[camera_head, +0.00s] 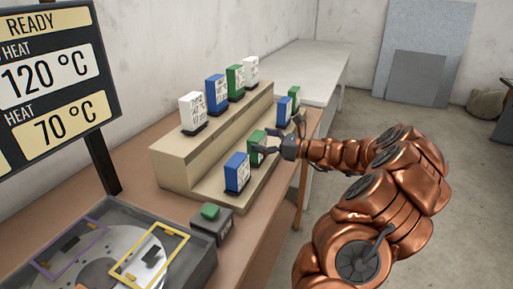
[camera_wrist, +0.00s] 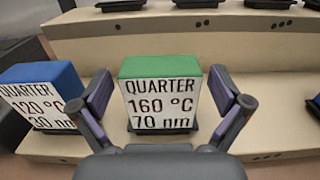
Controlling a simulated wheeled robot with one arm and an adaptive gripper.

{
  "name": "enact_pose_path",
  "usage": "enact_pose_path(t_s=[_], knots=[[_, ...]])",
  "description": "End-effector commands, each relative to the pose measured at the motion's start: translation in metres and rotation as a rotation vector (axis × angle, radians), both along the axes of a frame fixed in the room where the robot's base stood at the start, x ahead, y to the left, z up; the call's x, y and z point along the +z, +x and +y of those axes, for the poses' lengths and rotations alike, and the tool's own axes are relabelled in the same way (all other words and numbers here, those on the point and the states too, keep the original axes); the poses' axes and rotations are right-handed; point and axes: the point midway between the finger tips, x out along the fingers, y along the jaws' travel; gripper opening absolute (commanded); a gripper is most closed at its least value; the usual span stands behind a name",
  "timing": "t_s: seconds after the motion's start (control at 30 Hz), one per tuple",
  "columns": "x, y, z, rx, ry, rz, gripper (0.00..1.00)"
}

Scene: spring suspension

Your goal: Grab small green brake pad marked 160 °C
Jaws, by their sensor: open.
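The green brake pad (camera_wrist: 160,67) has a white label reading "QUARTER 160 °C 70 nm". It stands upright in a dark holder on the lower step, in the middle of the wrist view. In the head view the green pad (camera_head: 256,138) is partly hidden by my gripper (camera_head: 266,149). In the wrist view my gripper (camera_wrist: 163,95) is open, with one purple-lined finger at each side of the pad. I cannot tell whether either finger touches it.
A blue pad (camera_wrist: 45,90) labelled 120 °C stands close to the left finger. The stepped stand (camera_head: 190,157) holds several other blue, green and white pads. A control box with a green button (camera_head: 211,212) and a machine with coloured frames (camera_head: 150,255) are in front.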

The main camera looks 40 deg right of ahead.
Motion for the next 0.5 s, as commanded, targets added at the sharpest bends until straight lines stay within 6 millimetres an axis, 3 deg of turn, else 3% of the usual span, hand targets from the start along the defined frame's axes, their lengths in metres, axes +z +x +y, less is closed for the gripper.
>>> enact_pose_path(t_s=[0.13, 0.4, 0.5], knots=[[-0.0003, 0.0116, 0.0075, 0.002, 0.0, 0.0, 1.0], [-0.0008, 0.0142, 0.0089, 0.001, -0.001, 0.0, 1.0], [-0.0007, 0.0141, 0.009, 0.001, -0.001, 0.0, 0.91]])
